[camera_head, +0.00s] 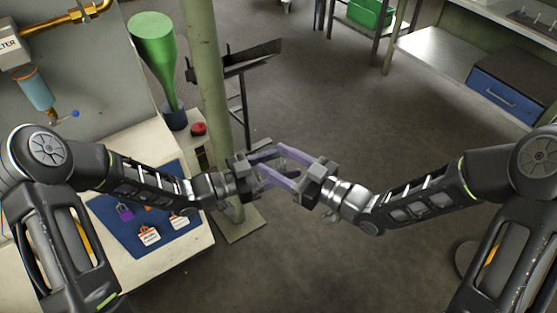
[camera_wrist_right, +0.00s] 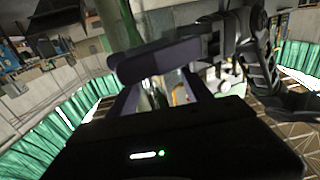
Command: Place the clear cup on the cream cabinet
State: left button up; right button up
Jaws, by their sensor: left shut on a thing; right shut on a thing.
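My left gripper (camera_head: 270,167) and my right gripper (camera_head: 290,168) meet in mid-air at the middle of the head view, their purple fingers crossing. Both are shut on a small see-through thing, apparently the clear cup (camera_head: 284,160), mostly hidden by the fingers. In the right wrist view clear material (camera_wrist_right: 172,88) shows between the fingers; its outline is hard to tell. A cream cabinet (camera_head: 172,256) stands at the left, below and behind my left arm. Its top carries a blue mat.
The blue mat (camera_head: 118,232) holds several padlocks and tags. A green funnel (camera_head: 155,45), a red button (camera_head: 198,128) and a pale green post (camera_head: 208,75) stand behind the left arm. A blue drawer (camera_head: 505,95) is at the far right. The floor (camera_head: 330,95) beyond the grippers is clear.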

jog(key=c, duration=0.4)
pick_arm(q)
jog(key=o, duration=1.4)
pick_arm(e)
jog(key=shift+c, duration=0.5)
pick_arm(q)
jog(key=shift+a, duration=0.1)
jog(key=v, duration=1.1)
jog(key=shift+s+a, duration=0.2)
jog(key=shift+a, duration=0.15)
